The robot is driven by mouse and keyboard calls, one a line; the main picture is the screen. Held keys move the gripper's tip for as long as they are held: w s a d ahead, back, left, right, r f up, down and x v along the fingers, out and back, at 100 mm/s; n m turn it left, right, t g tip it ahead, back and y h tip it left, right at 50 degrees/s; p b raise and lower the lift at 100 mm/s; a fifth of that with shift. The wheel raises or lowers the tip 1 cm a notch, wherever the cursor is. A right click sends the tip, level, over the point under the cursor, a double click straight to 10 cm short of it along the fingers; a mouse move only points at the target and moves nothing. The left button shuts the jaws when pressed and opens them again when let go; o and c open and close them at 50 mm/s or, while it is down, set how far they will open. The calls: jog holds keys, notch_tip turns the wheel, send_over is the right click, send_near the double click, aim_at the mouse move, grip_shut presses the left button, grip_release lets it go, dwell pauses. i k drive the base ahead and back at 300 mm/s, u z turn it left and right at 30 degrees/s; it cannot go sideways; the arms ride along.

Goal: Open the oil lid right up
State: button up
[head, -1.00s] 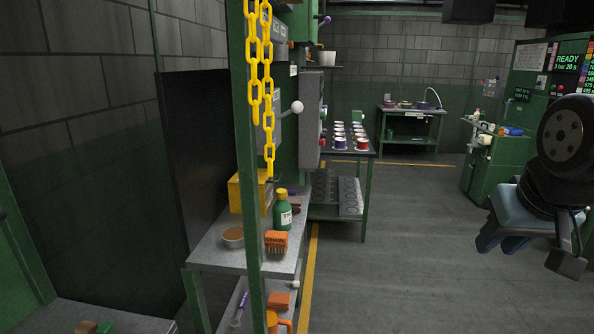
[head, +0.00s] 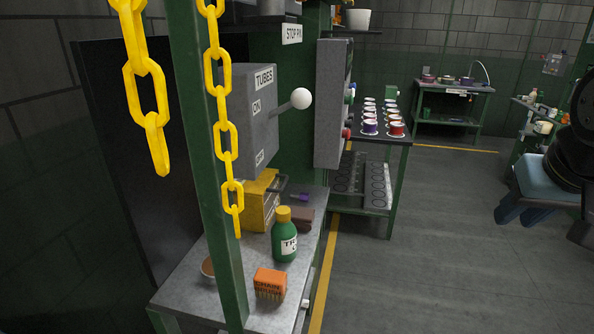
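No lid marked as oil can be made out. A yellow box (head: 257,204) stands at the back of the metal bench, partly behind the green post and chain; I cannot tell whether its top is a lid, or open. A green bottle (head: 285,243) with a yellow cap stands upright in front of it, its label only partly readable. My gripper (head: 516,218) is at the right edge, blue-grey, over the floor, far from the bench and touching nothing visible. The gap between its fingers is unclear.
A green post (head: 205,150) and hanging yellow chains (head: 146,85) stand in front of the bench (head: 190,292). A grey switch box (head: 250,110) has a white-knobbed lever (head: 301,98). Open floor lies right.

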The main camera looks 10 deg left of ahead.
aim_at(258, 187)
jog(key=z, duration=0.3)
jog(key=i, duration=0.35)
jog(key=u, duration=1.35)
jog(key=k, duration=0.8)
jog(key=u, duration=0.25)
jog(key=i, duration=0.8)
jog(key=z, duration=0.15)
